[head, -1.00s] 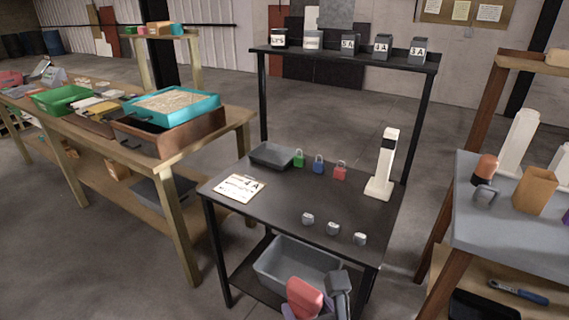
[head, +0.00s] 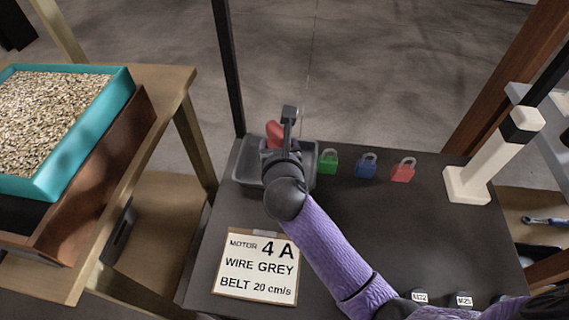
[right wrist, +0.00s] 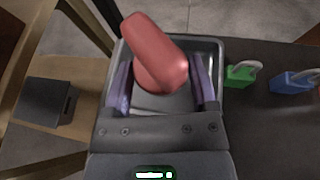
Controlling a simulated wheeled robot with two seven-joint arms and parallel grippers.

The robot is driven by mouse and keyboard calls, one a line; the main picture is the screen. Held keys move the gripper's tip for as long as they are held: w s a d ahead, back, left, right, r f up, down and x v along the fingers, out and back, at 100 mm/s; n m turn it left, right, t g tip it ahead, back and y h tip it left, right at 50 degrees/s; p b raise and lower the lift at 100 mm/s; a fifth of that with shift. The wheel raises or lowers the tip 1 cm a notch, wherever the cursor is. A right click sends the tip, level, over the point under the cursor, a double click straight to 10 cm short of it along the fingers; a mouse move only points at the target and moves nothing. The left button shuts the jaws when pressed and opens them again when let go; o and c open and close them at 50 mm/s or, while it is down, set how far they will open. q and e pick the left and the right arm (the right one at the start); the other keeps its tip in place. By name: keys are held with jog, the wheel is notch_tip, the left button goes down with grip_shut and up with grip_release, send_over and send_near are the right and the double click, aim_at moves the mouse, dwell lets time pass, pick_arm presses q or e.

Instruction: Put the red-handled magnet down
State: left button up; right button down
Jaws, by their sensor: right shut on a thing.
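The red-handled magnet (head: 274,133) is in my right gripper (head: 282,150), over the shallow grey tray (head: 248,152) at the back left of the dark table. In the right wrist view its red handle (right wrist: 155,52) rises between the two purple fingers (right wrist: 163,88), with the tray (right wrist: 213,52) behind and below. The fingers are shut on it. Its lower end is hidden, so I cannot tell whether it touches the tray floor. My left gripper is not in view.
Green (head: 328,162), blue (head: 366,166) and red (head: 403,170) padlocks stand right of the tray. A white post (head: 492,165) stands at the right. A "MOTOR 4A" card (head: 257,266) lies in front. Small tagged items (head: 463,299) sit near the front edge. Mid-table is clear beyond my arm.

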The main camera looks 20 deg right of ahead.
jog(key=shift+w+a+f+b, duration=0.2)
jog(key=shift+w+f+b, duration=0.05)
jog(key=shift+w+f, duration=0.2)
jog(key=shift+w+a+f+b, duration=0.2)
jog(key=shift+w+f, duration=0.2)
notch_tip(320, 180, down, 2)
jog(key=shift+s+f+b, duration=0.1)
jog(key=shift+b, duration=0.5)
jog(key=f+b, duration=0.1)
jog(key=f, duration=0.1)
jog(key=f+b, duration=0.1)
jog(key=f, duration=0.1)
jog(key=f+b, duration=0.1)
jog(key=f, duration=0.1)
jog(key=shift+s+f+b, duration=0.15)
jog(key=shift+s+b, duration=0.15)
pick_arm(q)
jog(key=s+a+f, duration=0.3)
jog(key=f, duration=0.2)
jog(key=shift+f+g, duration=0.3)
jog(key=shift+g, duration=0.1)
